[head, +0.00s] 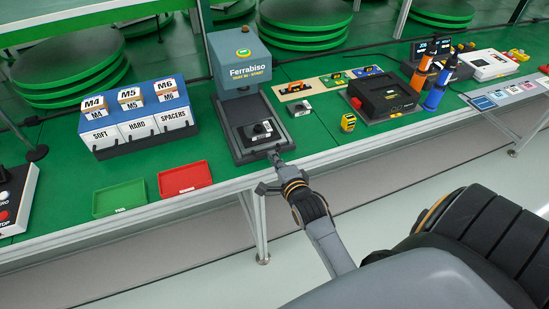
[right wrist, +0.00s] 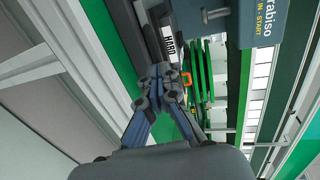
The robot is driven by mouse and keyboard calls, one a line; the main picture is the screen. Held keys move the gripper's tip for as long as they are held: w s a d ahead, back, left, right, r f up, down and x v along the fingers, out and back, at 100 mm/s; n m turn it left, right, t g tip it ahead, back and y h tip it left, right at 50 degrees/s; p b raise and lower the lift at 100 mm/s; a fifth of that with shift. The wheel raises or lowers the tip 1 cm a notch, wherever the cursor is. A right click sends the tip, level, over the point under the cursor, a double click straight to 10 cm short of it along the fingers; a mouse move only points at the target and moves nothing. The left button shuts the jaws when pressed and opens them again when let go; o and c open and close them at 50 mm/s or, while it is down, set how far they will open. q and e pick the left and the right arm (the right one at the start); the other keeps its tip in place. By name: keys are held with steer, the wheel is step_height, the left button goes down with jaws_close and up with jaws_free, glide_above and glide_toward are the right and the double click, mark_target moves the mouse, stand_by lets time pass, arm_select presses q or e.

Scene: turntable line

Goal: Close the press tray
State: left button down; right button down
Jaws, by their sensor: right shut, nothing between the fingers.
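The grey-blue Ferrabiso press (head: 238,66) stands at the back of the green bench. Its dark press tray (head: 245,142) sticks out in front, below the press head, with a small black part (head: 262,130) on it. My right gripper (head: 275,156) is shut and empty at the tray's front edge. I cannot tell whether it touches the tray. In the right wrist view the shut fingers (right wrist: 158,76) show close up, with the press (right wrist: 267,22) at upper right. My left gripper is not in view.
Left of the press stand labelled boxes (head: 138,124). A green tray (head: 120,199) and a red tray (head: 185,178) lie near the bench's front edge. To the right are a black box (head: 384,97), a yellow tape measure (head: 348,122) and bottles (head: 434,97).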

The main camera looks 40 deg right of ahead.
mark_target(258, 123)
steer(key=r+x, duration=0.1)
steer(key=x, duration=0.3)
steer(key=r+b+x, duration=0.1)
steer(key=x, duration=0.4)
steer(key=r+b+x, duration=0.1)
steer(key=x, duration=0.4)
steer(key=shift+w+d, duration=0.35)
steer(key=shift+w, duration=0.25)
steer(key=shift+d+r, duration=0.1)
steer(key=shift+r, duration=0.15)
